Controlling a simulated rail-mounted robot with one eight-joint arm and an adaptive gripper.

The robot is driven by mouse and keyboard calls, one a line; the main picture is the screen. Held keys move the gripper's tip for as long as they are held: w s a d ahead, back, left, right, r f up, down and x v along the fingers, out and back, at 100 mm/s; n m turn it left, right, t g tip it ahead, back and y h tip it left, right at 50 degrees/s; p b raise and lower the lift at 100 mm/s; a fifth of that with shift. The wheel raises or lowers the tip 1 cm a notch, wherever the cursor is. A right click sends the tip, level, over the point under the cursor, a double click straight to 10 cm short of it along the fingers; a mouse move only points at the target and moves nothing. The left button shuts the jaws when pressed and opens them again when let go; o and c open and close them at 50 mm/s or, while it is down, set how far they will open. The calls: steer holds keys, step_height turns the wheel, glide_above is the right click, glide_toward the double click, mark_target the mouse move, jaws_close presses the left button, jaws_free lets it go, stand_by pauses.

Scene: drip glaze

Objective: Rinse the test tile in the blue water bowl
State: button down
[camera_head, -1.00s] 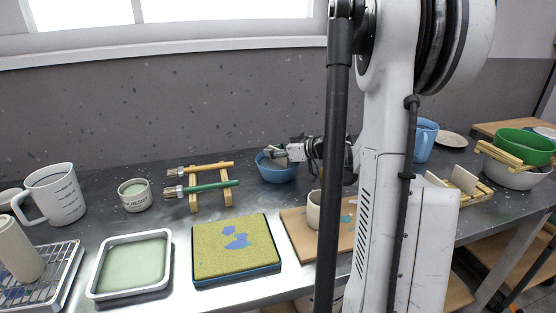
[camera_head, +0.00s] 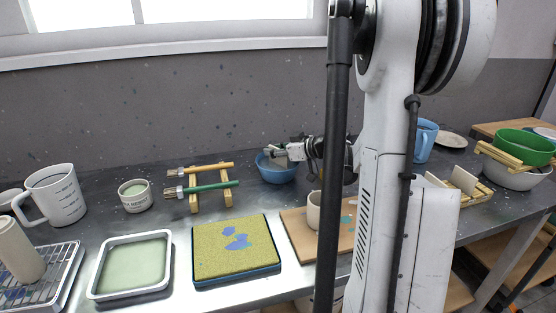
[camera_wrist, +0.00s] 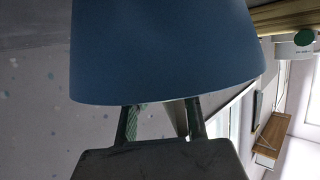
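The blue water bowl (camera_head: 277,172) stands on the bench near the back wall. My gripper (camera_head: 280,153) reaches in from the right, low at the bowl's rim. A small pale shape shows at the gripper's tip; I cannot tell if it is the test tile. In the wrist view the bowl's blue outer wall (camera_wrist: 165,50) fills the upper middle and hides my fingertips. The finger bases of my gripper (camera_wrist: 162,118) show apart below it, with a small greenish patch between them. What the fingers hold is hidden.
Brushes lie on a wooden rest (camera_head: 210,187) left of the bowl. In front are a yellow sponge (camera_head: 225,260) and a white tray of pale glaze (camera_head: 130,265). A cup (camera_head: 313,210) stands on a board to the right. A white jug (camera_head: 55,195) is far left.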

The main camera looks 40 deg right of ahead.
steer(key=shift+r+p, duration=1.05)
steer(key=shift+r, duration=0.85)
steer(key=shift+r, duration=0.15)
steer(key=shift+r+p, duration=0.6)
steer(key=shift+r, duration=0.25)
steer(key=shift+r, duration=0.1)
stand_by(1.8)
steer(key=shift+r+p, duration=1.7)
steer(key=shift+r, duration=0.95)
